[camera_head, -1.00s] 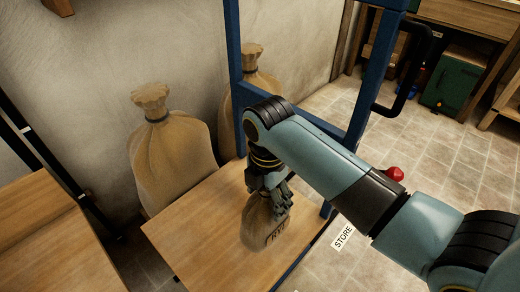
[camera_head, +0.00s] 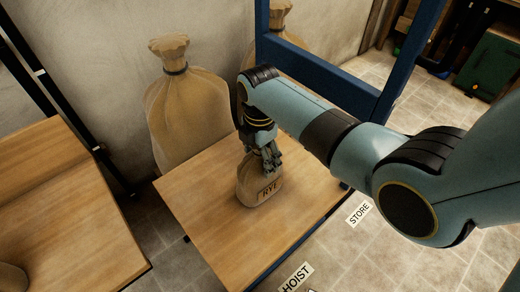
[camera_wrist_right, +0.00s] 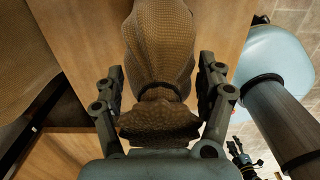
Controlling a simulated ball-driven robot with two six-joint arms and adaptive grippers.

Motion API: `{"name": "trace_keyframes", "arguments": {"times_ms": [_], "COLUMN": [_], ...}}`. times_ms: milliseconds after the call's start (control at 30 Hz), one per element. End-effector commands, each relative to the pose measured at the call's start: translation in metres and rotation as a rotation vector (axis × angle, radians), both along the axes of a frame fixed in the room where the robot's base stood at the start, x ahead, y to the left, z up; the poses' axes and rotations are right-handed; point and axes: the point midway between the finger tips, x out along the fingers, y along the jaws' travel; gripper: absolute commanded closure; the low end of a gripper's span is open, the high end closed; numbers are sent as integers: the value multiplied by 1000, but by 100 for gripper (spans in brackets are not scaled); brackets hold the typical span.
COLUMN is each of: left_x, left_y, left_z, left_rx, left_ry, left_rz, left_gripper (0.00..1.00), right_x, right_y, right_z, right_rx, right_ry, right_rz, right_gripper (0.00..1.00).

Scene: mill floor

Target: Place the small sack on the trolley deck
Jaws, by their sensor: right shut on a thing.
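The small sack (camera_head: 260,188) is tan cloth with RYE printed on it. It is upright at the trolley deck (camera_head: 220,233), a wooden board joined to a blue frame. Its base looks in contact with the wood, though a tiny gap cannot be ruled out. My right gripper (camera_head: 268,162) comes down from above and is shut on the sack's neck. In the right wrist view the sack (camera_wrist_right: 158,45) sits between the two fingers, with its gathered top close to the palm.
A large tied sack (camera_head: 188,115) stands behind the deck by the wall, with another (camera_head: 290,48) partly hidden by the blue frame (camera_head: 330,72). A wooden table (camera_head: 60,220) is at left. STORE (camera_head: 358,213) and HOIST (camera_head: 297,278) labels are right and front. The deck's front is clear.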

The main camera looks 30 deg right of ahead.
Motion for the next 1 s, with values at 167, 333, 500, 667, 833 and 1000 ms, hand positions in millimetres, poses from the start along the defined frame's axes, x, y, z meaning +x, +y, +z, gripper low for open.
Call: {"name": "trace_keyframes", "arguments": {"times_ms": [167,333,500,667,833,1000], "left_x": [0,0,0,0,1,4], "left_y": [2,3,3,3,3,3], "left_z": [1,0,0,0,1,13], "left_rx": [2,3,3,3,3,4], "left_ry": [-1,0,0,0,-1,-7], "left_rz": [-1,-1,-1,-1,-1,-1], "left_gripper": [60,60,60,60,60,60], "right_x": [3,3,1,1,1,2], "right_y": [0,0,0,0,0,0], "right_z": [3,0,-1,-1,2,27], "right_rx": [0,0,0,0,1,0], "right_ry": [-7,-7,-3,-3,-4,-7], "right_rz": [0,0,0,0,0,0], "right_gripper": [85,85,6,4,4,4]}}
